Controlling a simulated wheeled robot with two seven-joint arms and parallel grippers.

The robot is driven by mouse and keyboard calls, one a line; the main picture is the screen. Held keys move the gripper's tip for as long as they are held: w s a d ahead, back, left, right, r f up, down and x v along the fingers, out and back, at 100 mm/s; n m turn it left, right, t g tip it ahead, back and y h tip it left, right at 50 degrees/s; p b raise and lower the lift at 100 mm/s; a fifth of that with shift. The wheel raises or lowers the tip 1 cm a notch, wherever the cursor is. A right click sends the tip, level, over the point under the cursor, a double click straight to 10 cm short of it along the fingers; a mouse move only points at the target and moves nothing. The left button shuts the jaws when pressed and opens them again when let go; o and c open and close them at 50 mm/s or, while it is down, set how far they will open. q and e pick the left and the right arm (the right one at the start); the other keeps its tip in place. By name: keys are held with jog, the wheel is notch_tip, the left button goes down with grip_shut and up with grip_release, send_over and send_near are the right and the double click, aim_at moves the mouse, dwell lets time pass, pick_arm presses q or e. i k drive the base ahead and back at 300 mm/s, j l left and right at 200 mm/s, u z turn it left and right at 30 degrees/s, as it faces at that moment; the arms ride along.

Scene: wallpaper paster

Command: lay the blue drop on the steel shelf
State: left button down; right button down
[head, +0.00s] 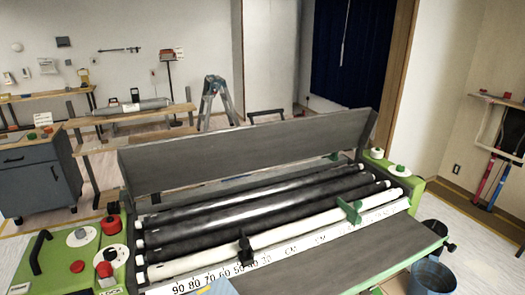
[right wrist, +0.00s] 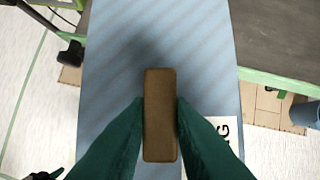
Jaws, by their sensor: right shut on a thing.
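The blue drop (right wrist: 205,60) is a pale blue, faintly striped sheet that fills the middle of the right wrist view. A brown block (right wrist: 160,112) shows over it like a grip. My right gripper (right wrist: 160,115) has its dark green fingers shut on this block, with the sheet beneath. A blue corner of the drop (head: 219,288) shows at the bottom edge of the head view. The grey steel shelf (head: 400,254) runs along the machine's front right; a grey surface with a green edge (right wrist: 280,40) also shows beyond the drop. My left gripper is not in view.
The pasting machine's rollers (head: 275,212) and white numbered scale (head: 290,250) lie behind the shelf. A tall grey board (head: 250,148) stands at the back. A blue bucket (head: 433,278) stands at the shelf's right end. A white label (right wrist: 226,128) shows beside the right finger.

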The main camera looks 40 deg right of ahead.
aim_at(326, 273)
jog(key=l+u, duration=0.1)
jog(key=l, duration=0.3)
jog(key=k+l+u, duration=0.1)
jog(key=l, duration=0.3)
jog(key=k+l, duration=0.1)
jog(key=l, duration=0.3)
jog(key=l+u, duration=0.15)
jog(key=l, duration=0.25)
jog(key=k+l+u, duration=0.1)
jog(key=l, duration=0.25)
jog(key=k+l+u, duration=0.1)
jog(key=l, duration=0.3)
jog(key=k+l+u, duration=0.1)
jog(key=l, duration=0.25)
jog(key=k+l, duration=0.25)
jog(key=i+l, duration=0.1)
jog(key=i, duration=0.4)
jog(key=u, duration=0.05)
